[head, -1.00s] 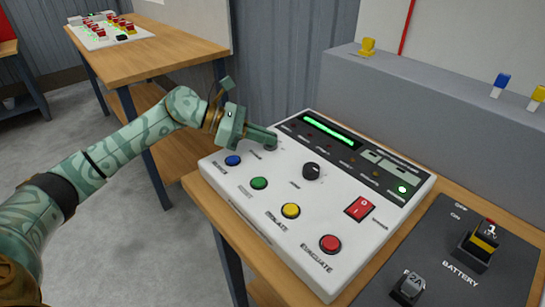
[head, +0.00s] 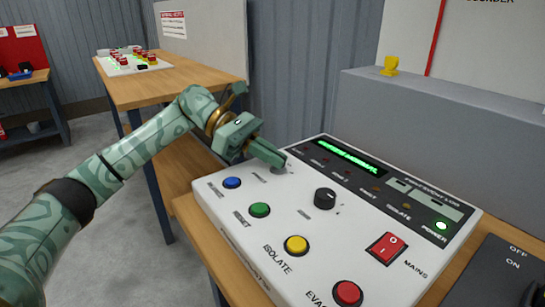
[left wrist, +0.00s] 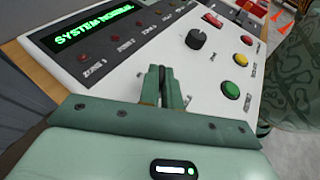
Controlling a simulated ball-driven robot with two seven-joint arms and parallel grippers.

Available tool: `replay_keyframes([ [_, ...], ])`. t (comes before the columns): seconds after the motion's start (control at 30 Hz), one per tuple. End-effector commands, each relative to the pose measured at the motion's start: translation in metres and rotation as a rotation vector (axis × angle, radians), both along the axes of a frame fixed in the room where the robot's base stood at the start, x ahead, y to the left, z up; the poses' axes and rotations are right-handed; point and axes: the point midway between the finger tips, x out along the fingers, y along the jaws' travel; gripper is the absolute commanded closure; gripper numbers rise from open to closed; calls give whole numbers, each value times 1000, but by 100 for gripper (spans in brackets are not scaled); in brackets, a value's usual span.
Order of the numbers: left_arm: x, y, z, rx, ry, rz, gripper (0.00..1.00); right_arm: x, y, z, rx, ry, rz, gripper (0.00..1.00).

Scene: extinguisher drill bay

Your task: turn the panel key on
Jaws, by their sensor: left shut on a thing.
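The white alarm panel (head: 222,205) lies on a wooden bench, its green display lit; the left wrist view reads "SYSTEM NORMAL". My left gripper (head: 280,161) comes in from the left, its fingers at the panel's back left corner, near the display's left end. In the left wrist view the fingers (left wrist: 162,76) are closed together on something, with a dark sliver between them. This fits the panel key, which the fingers hide almost wholly, so its turn angle cannot be read. My right gripper is in no view.
Near the fingers are a black knob (head: 325,198), a blue button (head: 232,183), a green button (head: 260,210), a yellow button (head: 296,245) and a red mains rocker (head: 387,249). A grey ledge (head: 440,115) rises behind the panel. Another wooden bench (head: 170,85) stands at the back left.

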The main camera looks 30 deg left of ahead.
Motion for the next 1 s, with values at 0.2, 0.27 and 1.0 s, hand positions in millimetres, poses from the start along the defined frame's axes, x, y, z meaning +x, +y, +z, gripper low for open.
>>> replay_keyframes([
  [0.2,0,0,-1,2,1,0,75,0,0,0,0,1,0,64],
  [0.27,0,0,-1,1,1,0,73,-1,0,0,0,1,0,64],
  [1.0,-16,96,43,-1,-3,6,73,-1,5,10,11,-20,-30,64],
])
